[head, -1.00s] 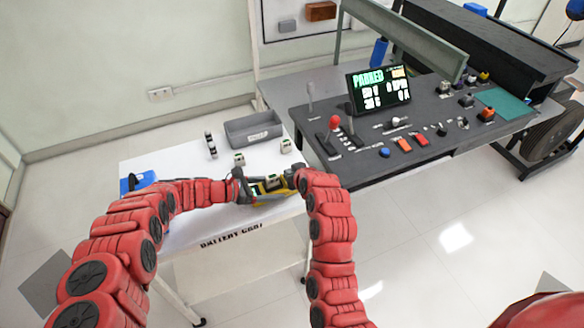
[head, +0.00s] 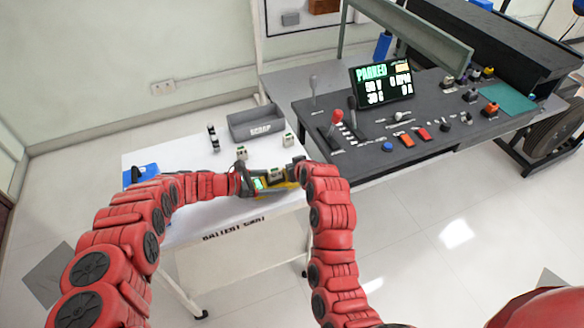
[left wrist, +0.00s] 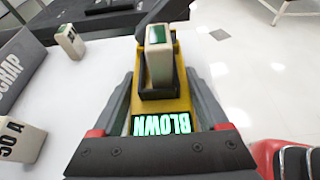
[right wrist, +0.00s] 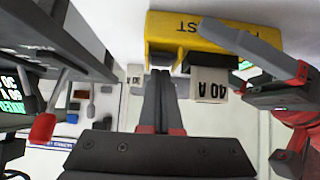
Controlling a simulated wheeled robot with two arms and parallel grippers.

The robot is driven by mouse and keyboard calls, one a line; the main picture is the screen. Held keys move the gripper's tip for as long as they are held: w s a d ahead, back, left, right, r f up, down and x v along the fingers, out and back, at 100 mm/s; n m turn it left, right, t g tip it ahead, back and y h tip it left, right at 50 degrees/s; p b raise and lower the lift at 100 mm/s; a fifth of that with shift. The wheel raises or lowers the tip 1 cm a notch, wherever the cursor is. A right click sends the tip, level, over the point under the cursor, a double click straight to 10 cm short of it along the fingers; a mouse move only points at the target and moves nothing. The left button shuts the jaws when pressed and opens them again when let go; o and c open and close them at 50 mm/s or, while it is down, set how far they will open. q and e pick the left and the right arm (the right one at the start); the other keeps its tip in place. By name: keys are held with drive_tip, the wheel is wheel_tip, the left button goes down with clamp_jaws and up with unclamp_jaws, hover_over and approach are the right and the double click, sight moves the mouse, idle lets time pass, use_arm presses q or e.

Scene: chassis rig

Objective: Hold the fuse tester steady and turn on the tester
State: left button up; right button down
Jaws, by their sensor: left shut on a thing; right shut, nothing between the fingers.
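The yellow fuse tester (head: 292,185) is held over the front of the white cart. My left gripper (left wrist: 160,130) is shut on the tester, one finger along each side. In the left wrist view its lit green screen (left wrist: 162,124) reads BLOWN, upside down. A pale fuse (left wrist: 158,55) with a green top sits in the tester; in the right wrist view this fuse (right wrist: 209,84) is marked 40 A. My right gripper (right wrist: 157,85) is shut and empty, its fingertips close to the tester's yellow body (right wrist: 180,28). I cannot tell whether they touch it.
The white cart (head: 190,160) carries a grey SCRAP bin (head: 240,131), two pale fuses (head: 241,153) (head: 288,140), a dark-and-white item (head: 213,138) and a blue object (head: 135,177). A grey console (head: 370,165) with levers, buttons and a PARKED screen (head: 384,87) stands at right.

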drive_tip(key=shift+w+a+r, duration=0.15)
drive_tip(key=shift+w+a, duration=0.05)
drive_tip(key=shift+w, duration=0.4)
drive_tip(key=shift+r, duration=0.25)
wheel_tip(320, 180, up, 4)
drive_tip(key=shift+w+r, duration=0.1)
drive_tip(key=w+r+v, duration=0.1)
drive_tip(key=v, duration=0.8)
drive_tip(key=shift+a, duration=0.2)
use_arm(q)
drive_tip(key=o, duration=1.4)
use_arm(e)
drive_tip(key=shift+r, duration=0.1)
use_arm(q)
drive_tip(key=shift+a, duration=0.1)
